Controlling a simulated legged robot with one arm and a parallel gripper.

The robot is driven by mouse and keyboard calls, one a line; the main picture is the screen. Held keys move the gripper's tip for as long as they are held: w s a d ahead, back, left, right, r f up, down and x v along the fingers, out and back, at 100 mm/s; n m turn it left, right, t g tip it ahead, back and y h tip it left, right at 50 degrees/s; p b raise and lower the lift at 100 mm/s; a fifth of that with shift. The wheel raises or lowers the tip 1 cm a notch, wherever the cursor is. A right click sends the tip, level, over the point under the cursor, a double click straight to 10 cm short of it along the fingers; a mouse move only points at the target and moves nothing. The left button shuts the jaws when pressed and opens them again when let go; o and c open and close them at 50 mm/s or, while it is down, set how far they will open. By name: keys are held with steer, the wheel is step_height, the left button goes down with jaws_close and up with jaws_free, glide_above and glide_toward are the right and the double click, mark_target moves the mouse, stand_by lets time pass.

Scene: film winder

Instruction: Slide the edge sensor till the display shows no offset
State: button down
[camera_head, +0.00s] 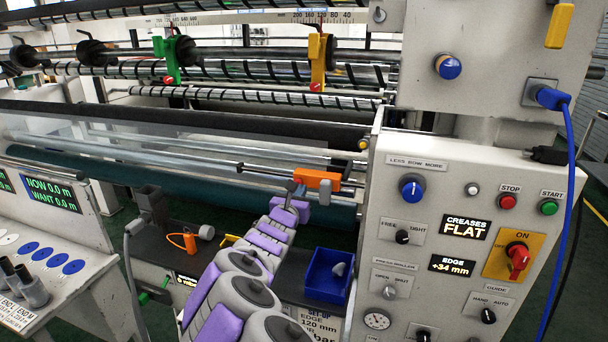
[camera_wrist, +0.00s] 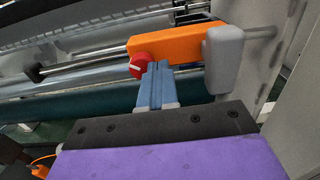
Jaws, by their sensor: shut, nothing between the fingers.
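The edge sensor appears to be the orange block (camera_head: 317,179) on a metal rod, left of the control cabinet. In the wrist view the orange block (camera_wrist: 170,42) has a red knob (camera_wrist: 143,65) at its lower left and a grey part (camera_wrist: 222,58) at its right end. My gripper (camera_head: 294,187) is at the block's left side. In the wrist view my gripper (camera_wrist: 157,68) is shut and empty, its tips close beside the red knob. I cannot tell whether they touch it. The edge display (camera_head: 452,266) reads +34 mm.
The control cabinet (camera_head: 390,220) stands just right of the block. Rollers (camera_head: 230,125) run across behind it. A blue bin (camera_head: 328,276) sits below, right of my arm. A bench (camera_head: 70,285) stands at the left. The rod (camera_wrist: 85,65) is bare left of the block.

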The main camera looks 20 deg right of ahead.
steer(key=shift+r, duration=0.1)
steer(key=shift+w+a+p, duration=0.3)
steer(key=shift+a+p, duration=0.05)
steer(key=shift+p, duration=0.4)
steer(key=v, duration=1)
steer(key=shift+b, duration=0.4)
